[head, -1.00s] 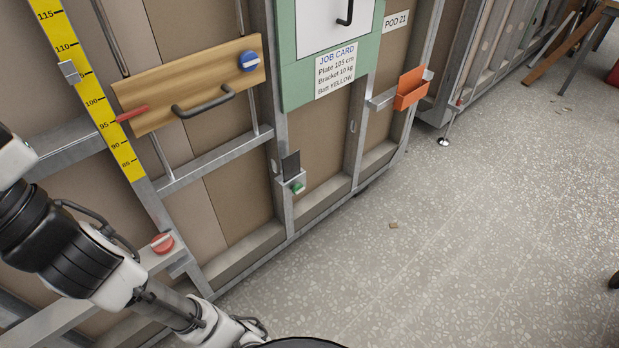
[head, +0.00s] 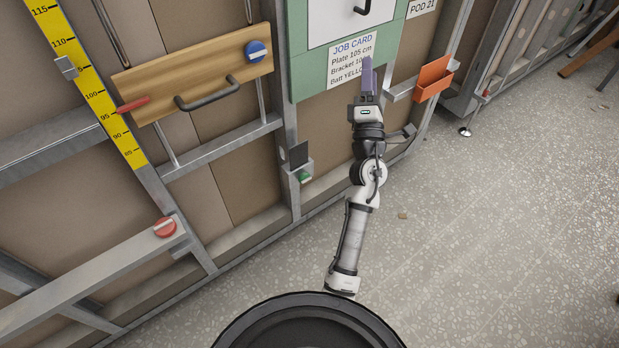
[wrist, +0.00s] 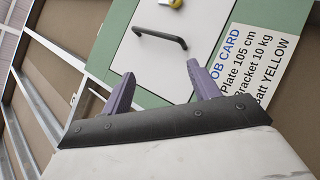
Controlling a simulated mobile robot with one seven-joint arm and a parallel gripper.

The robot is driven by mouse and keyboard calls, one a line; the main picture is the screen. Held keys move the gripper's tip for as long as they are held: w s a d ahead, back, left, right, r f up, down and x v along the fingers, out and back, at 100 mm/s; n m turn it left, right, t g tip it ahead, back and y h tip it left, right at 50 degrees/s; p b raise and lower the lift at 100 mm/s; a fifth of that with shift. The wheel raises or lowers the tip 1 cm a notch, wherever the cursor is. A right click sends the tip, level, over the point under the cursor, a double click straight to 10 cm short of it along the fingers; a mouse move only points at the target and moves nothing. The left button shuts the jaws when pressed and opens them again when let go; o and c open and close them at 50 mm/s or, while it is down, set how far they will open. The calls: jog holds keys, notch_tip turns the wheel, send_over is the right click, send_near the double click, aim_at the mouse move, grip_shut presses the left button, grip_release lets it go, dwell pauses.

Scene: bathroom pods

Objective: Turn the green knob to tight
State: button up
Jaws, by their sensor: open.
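The green knob (head: 304,176) is small and sits low on a metal bracket on the wall frame, below a dark plate. It is partly shadowed, and I cannot tell which way it is turned. It does not show in the wrist view. My gripper (head: 367,80) is up and to the right of the knob, in front of the job card. In the wrist view my gripper (wrist: 165,90) has its two purple fingers apart with nothing between them, facing the white door with a black handle.
A red knob (head: 165,227) is on a rail at lower left. A blue knob (head: 257,51) is on the wooden board (head: 195,80) with a dark handle. An orange holder (head: 433,78) juts out at right. The job card (head: 345,62) is on the green panel. The floor at right is mostly clear.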

jog(key=a+f+n+g+y, duration=0.3)
jog(key=f+n+g+y, duration=0.5)
jog(key=f+n, duration=0.75)
jog(key=n+g+y, duration=0.2)
jog(key=n+g, duration=0.3)
jog(key=g, duration=0.2)
send_near(307, 180)
jog(key=x, duration=0.9)
jog(key=shift+c, duration=0.3)
jog(key=shift+d, duration=0.1)
jog(key=c, duration=0.9)
